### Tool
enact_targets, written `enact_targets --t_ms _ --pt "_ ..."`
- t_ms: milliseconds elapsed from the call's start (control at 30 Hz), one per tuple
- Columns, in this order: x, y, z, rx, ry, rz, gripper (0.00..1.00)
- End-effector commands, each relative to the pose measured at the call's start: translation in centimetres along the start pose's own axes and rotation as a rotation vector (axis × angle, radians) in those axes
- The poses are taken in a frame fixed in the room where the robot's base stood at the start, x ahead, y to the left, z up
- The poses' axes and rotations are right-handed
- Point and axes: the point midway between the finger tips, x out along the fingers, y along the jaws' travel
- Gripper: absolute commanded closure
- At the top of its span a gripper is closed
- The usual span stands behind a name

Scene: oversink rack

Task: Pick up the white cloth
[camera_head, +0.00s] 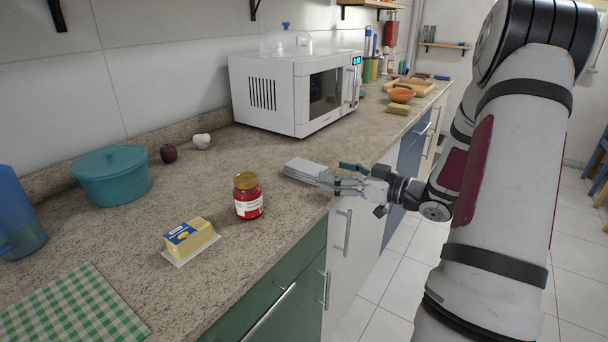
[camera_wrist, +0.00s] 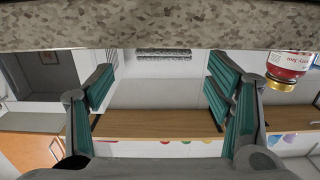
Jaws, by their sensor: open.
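The white cloth (camera_head: 303,169) is folded into a flat stack on the counter, near its front edge, between the microwave and the red jar. My gripper (camera_head: 338,176) is at the counter's front edge, just right of the cloth, with its fingers pointing toward it. In the wrist view, which looks upside down, the teal-padded fingers (camera_wrist: 164,95) are spread wide with nothing held between them. A layered pale strip that appears to be the cloth's edge (camera_wrist: 163,54) lies beyond and between them. Contact with the cloth cannot be told.
A red jar (camera_head: 248,196) stands left of the cloth; it also shows in the wrist view (camera_wrist: 289,66). A white microwave (camera_head: 298,91) stands behind. Butter (camera_head: 190,238), a teal pot (camera_head: 112,176) and a checked cloth (camera_head: 72,311) are farther left.

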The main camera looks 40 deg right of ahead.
Motion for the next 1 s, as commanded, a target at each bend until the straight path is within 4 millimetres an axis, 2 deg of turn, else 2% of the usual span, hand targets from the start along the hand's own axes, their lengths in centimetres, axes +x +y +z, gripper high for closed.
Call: enact_targets --t_ms 100,433,700,967,1000 --pt "1.7 0.0 0.1 -0.001 0.0 -0.001 0.27" --pt "3.7 -0.2 0.1 -0.001 0.0 0.0 0.27" --pt "7.4 -0.6 0.1 -0.002 0.0 0.0 0.27" --pt "7.8 -0.5 0.0 -0.001 -0.001 0.002 0.27" --pt "7.8 -0.5 0.0 -0.001 -0.001 0.002 0.36"
